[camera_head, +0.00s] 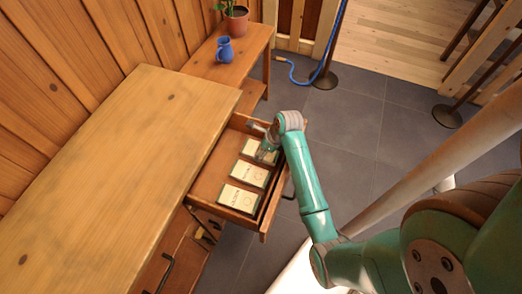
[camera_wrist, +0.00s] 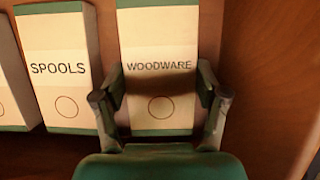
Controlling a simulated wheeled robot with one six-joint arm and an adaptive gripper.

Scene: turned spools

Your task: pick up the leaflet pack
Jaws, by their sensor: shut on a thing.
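Several cream leaflet packs with green ends lie in a row in the open drawer. My gripper (camera_head: 266,154) is down in the drawer at the far pack (camera_head: 250,147), partly hiding it in the head view. In the wrist view that pack (camera_wrist: 160,45) reads WOODWARE, and the fingers of my gripper (camera_wrist: 160,100) are shut on its two sides. The pack lies flat; I cannot tell whether it is clear of the drawer floor. The nearest pack (camera_head: 240,198) is in front.
The wooden drawer (camera_head: 210,184) stands pulled out from the cabinet (camera_head: 110,150). Its wall (camera_wrist: 262,80) is close to the right of the held pack. A low bench (camera_head: 228,70) behind bears a blue jug (camera_head: 224,50) and a potted plant (camera_head: 236,20). The cabinet top is bare.

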